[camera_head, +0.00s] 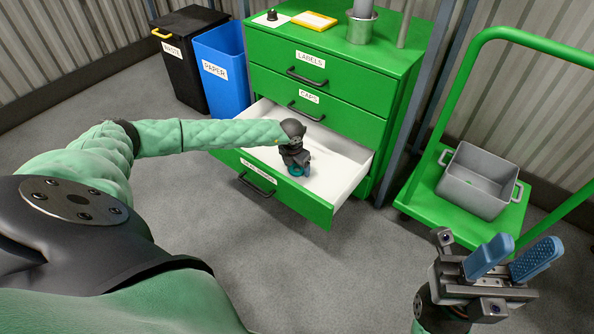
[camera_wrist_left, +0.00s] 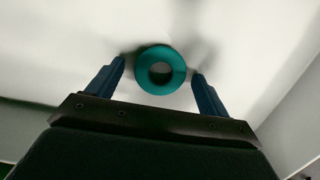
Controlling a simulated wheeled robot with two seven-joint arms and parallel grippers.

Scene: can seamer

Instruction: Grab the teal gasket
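The teal gasket (camera_wrist_left: 160,71) is a thick ring lying on the white floor of the open bottom drawer (camera_head: 341,171). In the head view only a small teal part of it (camera_head: 296,171) shows beneath my left gripper (camera_head: 302,170). My left gripper reaches down into the drawer. In the left wrist view its two blue fingers (camera_wrist_left: 160,76) are apart, one on each side of the ring. I cannot tell whether they touch it. My right gripper (camera_head: 508,258) is open and empty at the lower right, away from the drawer.
The green cabinet (camera_head: 387,92) has closed drawers above the open one. A black bin (camera_head: 181,68) and a blue paper bin (camera_head: 222,80) stand to its left. A green cart (camera_head: 425,207) with a grey tub (camera_head: 478,184) stands at the right. The floor in front is clear.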

